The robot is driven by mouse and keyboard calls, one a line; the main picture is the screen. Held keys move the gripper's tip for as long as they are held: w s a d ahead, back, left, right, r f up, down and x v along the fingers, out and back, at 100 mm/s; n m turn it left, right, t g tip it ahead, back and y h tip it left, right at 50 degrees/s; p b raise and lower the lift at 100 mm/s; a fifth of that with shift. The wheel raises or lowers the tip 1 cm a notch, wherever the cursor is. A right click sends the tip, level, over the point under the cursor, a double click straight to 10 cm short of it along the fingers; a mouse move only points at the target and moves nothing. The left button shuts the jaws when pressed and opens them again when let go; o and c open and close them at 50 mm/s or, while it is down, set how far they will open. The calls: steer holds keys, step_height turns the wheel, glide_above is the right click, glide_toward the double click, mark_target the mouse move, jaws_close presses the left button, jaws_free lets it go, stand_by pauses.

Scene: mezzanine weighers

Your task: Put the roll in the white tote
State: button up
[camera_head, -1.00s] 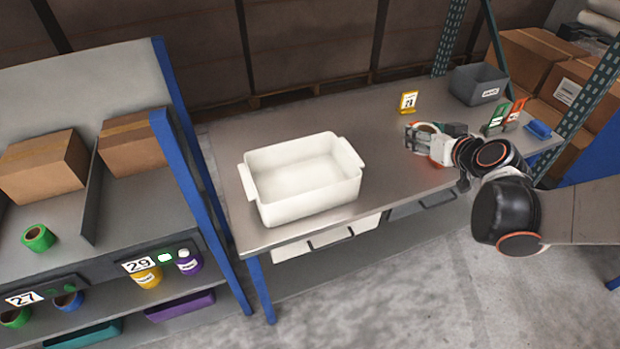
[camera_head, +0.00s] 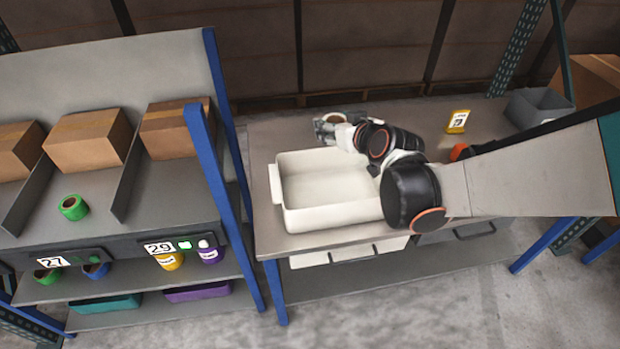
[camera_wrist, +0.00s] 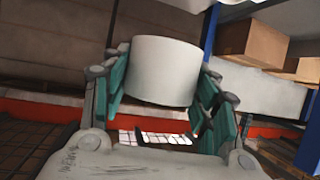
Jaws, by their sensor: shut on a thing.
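The white tote (camera_head: 277,205) stands on the left part of the grey table, and its visible inside is empty. My gripper (camera_head: 338,130) is over the tote's back edge in the head view, with my arm reaching in from the right and covering the tote's right end. In the wrist view my gripper (camera_wrist: 163,82) is shut on the roll (camera_wrist: 166,68), a plain white cylinder between the teal fingers. The roll is partly hidden by the fingers in the head view. Its exact height above the tote cannot be told.
A shelf with blue posts (camera_head: 228,120) is left of the table, holding cartons (camera_head: 85,138) and a green roll (camera_head: 73,207). Drawers hang under the table.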

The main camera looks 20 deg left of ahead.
steer(key=f+b, duration=0.6)
steer(key=f, duration=1.1)
steer(key=shift+w+f, duration=0.1)
steer(key=shift+w, duration=0.1)
steer(key=shift+f, duration=0.6)
steer(key=o, duration=1.1)
steer(key=shift+r, duration=0.25)
steer(key=p+v, duration=0.1)
steer(key=v, duration=0.7)
steer(key=p+v, duration=0.1)
steer(key=v, duration=0.3)
steer(key=shift+r+p, duration=0.3)
steer(key=shift+r, duration=0.05)
